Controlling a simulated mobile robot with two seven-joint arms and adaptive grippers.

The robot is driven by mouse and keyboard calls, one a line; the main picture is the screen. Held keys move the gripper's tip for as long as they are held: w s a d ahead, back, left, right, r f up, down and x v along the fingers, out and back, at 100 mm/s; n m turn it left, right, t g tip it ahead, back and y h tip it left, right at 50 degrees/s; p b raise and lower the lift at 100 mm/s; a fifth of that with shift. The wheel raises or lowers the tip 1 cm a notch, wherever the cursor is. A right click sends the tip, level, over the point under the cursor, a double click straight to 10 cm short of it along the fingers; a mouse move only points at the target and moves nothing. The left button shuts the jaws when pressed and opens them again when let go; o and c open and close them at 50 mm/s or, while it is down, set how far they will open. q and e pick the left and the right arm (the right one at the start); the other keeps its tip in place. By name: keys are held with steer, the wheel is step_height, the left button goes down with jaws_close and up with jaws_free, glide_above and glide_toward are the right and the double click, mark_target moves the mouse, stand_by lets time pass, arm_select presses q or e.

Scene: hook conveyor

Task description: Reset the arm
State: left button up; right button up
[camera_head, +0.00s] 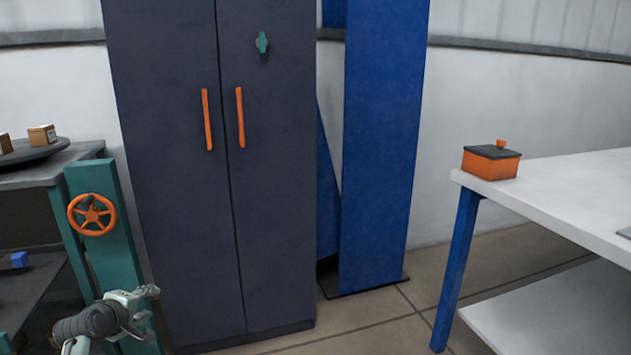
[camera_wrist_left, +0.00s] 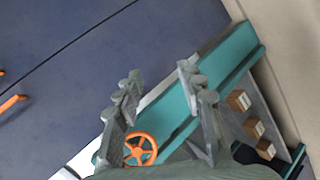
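My left gripper (camera_head: 143,299) is at the lower left of the head view, in front of the teal post and the dark cabinet. In the left wrist view its two fingers (camera_wrist_left: 158,85) stand wide apart with nothing between them. An orange handwheel (camera_head: 92,214) on the teal post (camera_head: 105,250) is above the gripper in the head view. The handwheel also shows in the left wrist view (camera_wrist_left: 140,149), low between the fingers and beyond them. My right gripper is in neither view.
A dark cabinet (camera_head: 165,180) with orange handles stands at the centre left, beside a blue column (camera_head: 375,150). A white table (camera_head: 580,190) at the right bears an orange box (camera_head: 490,162) with a dark lid. Small brown boxes (camera_head: 41,134) are at the far left. Tiled floor shows between cabinet and table.

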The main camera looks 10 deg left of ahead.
arm_select(q)
steer(key=s+d+f+m+g+h, duration=0.1)
steer(key=s+d+f+m+g, duration=0.3)
steer(key=s+d+f+m, duration=0.8)
steer(key=s+d+f+m+g, duration=0.2)
steer(key=s+d+f+m, duration=0.1)
steer(key=s+d, duration=0.4)
steer(key=s+d+f+m+g+h, duration=0.1)
steer(key=s+d+f+m+g, duration=0.1)
steer(key=s+d+f+m, duration=0.2)
steer(key=s+d+f, duration=0.1)
steer(key=s+d, duration=0.2)
steer(key=shift+s+d+f, duration=0.2)
steer(key=shift+s+f, duration=0.05)
steer(key=shift+s, duration=0.15)
